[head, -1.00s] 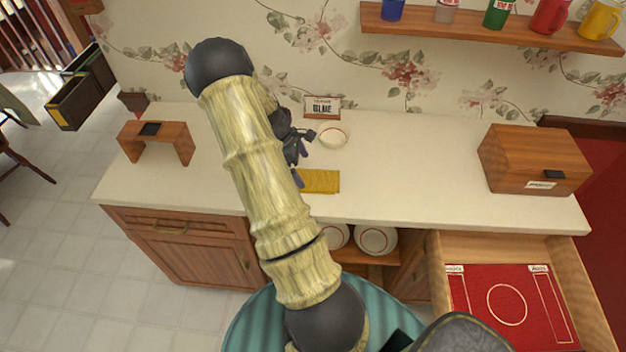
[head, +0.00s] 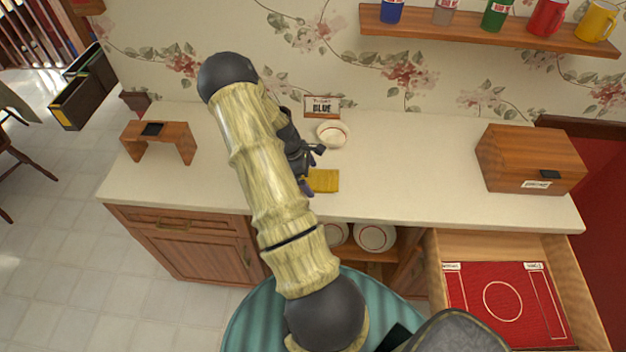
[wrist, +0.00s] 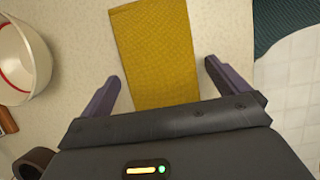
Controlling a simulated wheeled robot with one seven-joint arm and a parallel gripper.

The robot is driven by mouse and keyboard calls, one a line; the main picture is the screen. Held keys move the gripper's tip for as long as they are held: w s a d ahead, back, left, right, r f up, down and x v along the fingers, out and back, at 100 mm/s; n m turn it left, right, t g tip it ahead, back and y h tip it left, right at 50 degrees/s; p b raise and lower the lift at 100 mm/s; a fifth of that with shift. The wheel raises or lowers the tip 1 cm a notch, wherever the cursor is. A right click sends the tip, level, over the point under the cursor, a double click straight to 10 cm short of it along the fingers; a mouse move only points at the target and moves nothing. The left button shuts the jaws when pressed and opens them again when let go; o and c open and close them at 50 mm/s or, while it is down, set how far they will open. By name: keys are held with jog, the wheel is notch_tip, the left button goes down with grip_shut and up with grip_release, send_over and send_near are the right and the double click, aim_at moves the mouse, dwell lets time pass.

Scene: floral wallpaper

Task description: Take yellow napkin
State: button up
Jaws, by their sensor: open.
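The yellow napkin (head: 324,181) lies flat on the white counter, near its front edge. In the wrist view the napkin (wrist: 155,50) reaches from the top of the picture down between my fingers. My gripper (wrist: 162,80) is open, with one finger on each side of the napkin and nothing held. In the head view my gripper (head: 308,172) is at the napkin's left end, partly hidden by my arm, which also covers part of the napkin. I cannot tell how high the fingertips are above the counter.
The counter (head: 420,165) between is clear.

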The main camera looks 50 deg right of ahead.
aim_at(310, 179)
dwell(0.3)
jog(key=c, duration=1)
jog(key=shift+r, duration=0.1)
jog(key=shift+c, duration=0.2)
notch_tip(310, 179, up, 10)
jog(key=b, duration=0.2)
